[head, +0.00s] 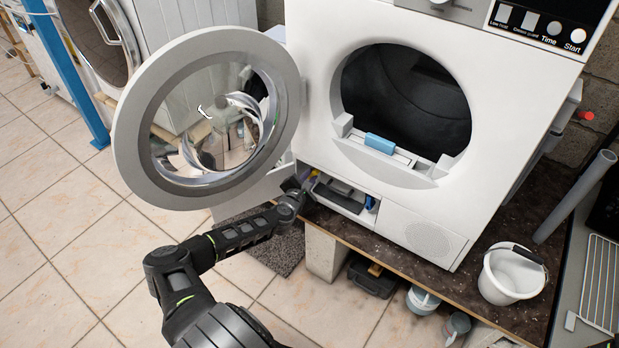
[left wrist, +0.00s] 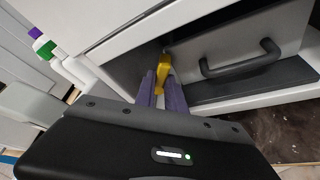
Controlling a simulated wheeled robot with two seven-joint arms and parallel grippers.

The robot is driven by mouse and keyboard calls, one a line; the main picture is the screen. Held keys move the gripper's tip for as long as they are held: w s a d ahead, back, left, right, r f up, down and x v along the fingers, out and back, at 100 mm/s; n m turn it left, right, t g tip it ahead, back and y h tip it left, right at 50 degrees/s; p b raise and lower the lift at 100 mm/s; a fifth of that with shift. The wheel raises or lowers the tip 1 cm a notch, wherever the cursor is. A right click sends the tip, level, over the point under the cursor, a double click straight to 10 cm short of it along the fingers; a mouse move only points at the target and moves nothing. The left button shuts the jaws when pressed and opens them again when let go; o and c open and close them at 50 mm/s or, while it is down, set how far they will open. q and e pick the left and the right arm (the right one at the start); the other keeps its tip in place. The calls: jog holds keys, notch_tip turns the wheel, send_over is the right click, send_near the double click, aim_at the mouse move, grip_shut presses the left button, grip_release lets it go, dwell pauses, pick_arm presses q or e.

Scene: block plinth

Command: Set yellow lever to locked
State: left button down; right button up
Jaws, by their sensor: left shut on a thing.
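The yellow lever (left wrist: 162,72) is in the opening below the dryer's drum door. In the left wrist view its upper part shows between my purple fingertips. My left gripper (head: 302,187) reaches into the left end of this low opening and is shut on the yellow lever (left wrist: 163,90). In the head view the lever is small and mostly hidden by the gripper. My right gripper is not in view.
The round dryer door (head: 140,110) stands open at the left, just above my left arm. The low compartment (head: 345,197) has its flap open. A white bucket (head: 510,275) stands at the right. A dark toolbox (head: 372,278) sits under the table edge.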

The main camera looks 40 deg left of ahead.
pick_arm(q)
jog(key=shift+d+f+m+y+b, duration=0.15)
jog(key=shift+f+m+y+b, duration=0.3)
jog(key=shift+b, duration=0.6)
jog(key=m+b, duration=0.1)
jog(key=b, duration=0.1)
jog(key=m+t+y+b, duration=0.1)
jog(key=b, duration=0.1)
jog(key=m+b, duration=0.1)
jog(key=m, duration=0.1)
jog(key=shift+d+f+b, duration=0.25)
jog(key=shift+f+b, duration=0.1)
jog(key=shift+b, duration=0.05)
jog(key=shift+f+m+t+y+b, duration=0.1)
jog(key=shift+m+t+y+b, duration=0.55)
jog(key=shift+m+b, duration=0.75)
jog(key=c, duration=1.4)
grip_release()
